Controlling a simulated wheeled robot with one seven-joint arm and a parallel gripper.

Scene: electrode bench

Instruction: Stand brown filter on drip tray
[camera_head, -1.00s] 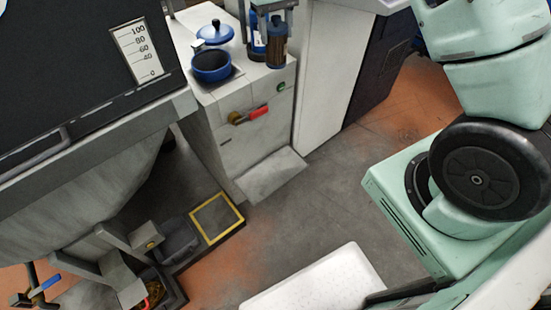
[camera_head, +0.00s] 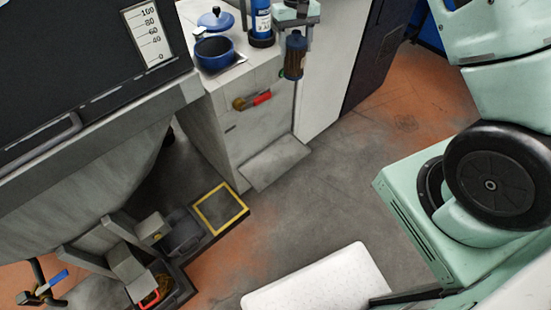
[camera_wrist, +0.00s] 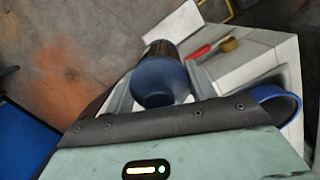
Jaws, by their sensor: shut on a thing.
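The brown filter (camera_head: 295,57) is a small upright cylinder with a brown body and blue ends. My gripper (camera_head: 296,30) is shut on it and holds it in the air just past the right edge of the bench top. In the wrist view the filter's round blue end (camera_wrist: 160,84) sits between the fingers of my gripper (camera_wrist: 161,90), with its brown side partly seen beyond. A yellow-edged square tray (camera_head: 220,208) lies low at the left, well below the filter; I cannot tell for sure that it is the drip tray. Its yellow edge also shows in the wrist view (camera_wrist: 230,12).
The bench (camera_head: 262,80) bears a blue pot (camera_head: 214,54), its lid (camera_head: 215,20) and a blue bottle (camera_head: 261,20). A red-handled valve (camera_head: 262,98) sticks out of its front. A grey plate (camera_head: 275,162) lies at its foot. Floor right of it is clear.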

